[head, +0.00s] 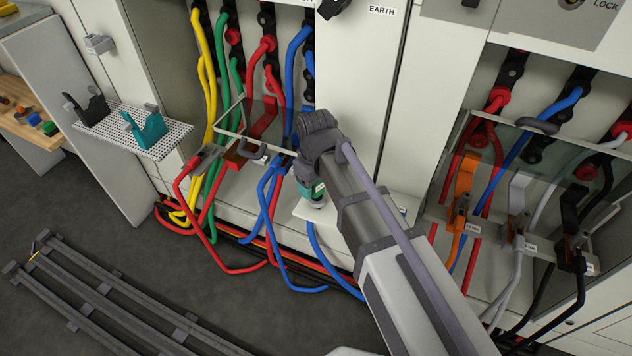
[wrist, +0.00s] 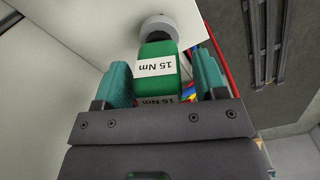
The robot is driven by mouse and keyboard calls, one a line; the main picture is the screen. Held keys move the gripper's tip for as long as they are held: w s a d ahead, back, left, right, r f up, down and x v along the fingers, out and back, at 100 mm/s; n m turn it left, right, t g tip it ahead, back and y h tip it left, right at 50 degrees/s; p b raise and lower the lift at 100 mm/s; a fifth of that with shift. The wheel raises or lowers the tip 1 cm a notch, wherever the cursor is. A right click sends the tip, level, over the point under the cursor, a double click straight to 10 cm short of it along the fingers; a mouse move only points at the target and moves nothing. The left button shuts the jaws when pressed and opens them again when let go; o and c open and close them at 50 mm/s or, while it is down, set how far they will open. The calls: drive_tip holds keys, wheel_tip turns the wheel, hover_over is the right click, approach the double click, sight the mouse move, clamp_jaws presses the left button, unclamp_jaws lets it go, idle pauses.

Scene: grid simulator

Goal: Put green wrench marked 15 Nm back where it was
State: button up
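The green wrench (wrist: 158,55) carries a white label reading 15 Nm and shows between my gripper's teal fingers in the wrist view. Its round grey end (wrist: 157,27) is against the white shelf; I cannot tell if it is touching. My gripper (wrist: 160,70) is around the wrench, with a narrow gap on the right side where coloured cables show; the left side looks very close. In the head view the green wrench (head: 308,189) shows partly, low at the small white shelf (head: 330,216), and my arm hides the rest.
A perforated shelf (head: 170,138) with a black holder (head: 88,110) and a teal holder (head: 147,129) is at the left. Coloured cables (head: 270,190) hang close beside the wrench. Clear panels with clamps (head: 518,205) stand at the right. Grey rails (head: 110,300) lie on the floor.

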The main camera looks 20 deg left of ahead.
wheel_tip(320, 180, up, 12)
drive_tip(key=p, duration=1.2)
drive_tip(key=shift+r, duration=0.2)
drive_tip(key=s+d+m, duration=0.1)
drive_tip(key=d+m, duration=0.3)
drive_tip(key=d, duration=0.6)
drive_tip(key=s+d+m, duration=0.2)
drive_tip(key=d+m, duration=0.1)
drive_tip(key=d, duration=0.8)
drive_tip(key=s+d+m, duration=0.2)
drive_tip(key=d+m, duration=0.2)
drive_tip(key=d, duration=0.6)
drive_tip(key=shift+d+m, duration=0.2)
drive_tip(key=shift+m, duration=0.1)
wheel_tip(320, 180, up, 6)
drive_tip(key=p, duration=0.6)
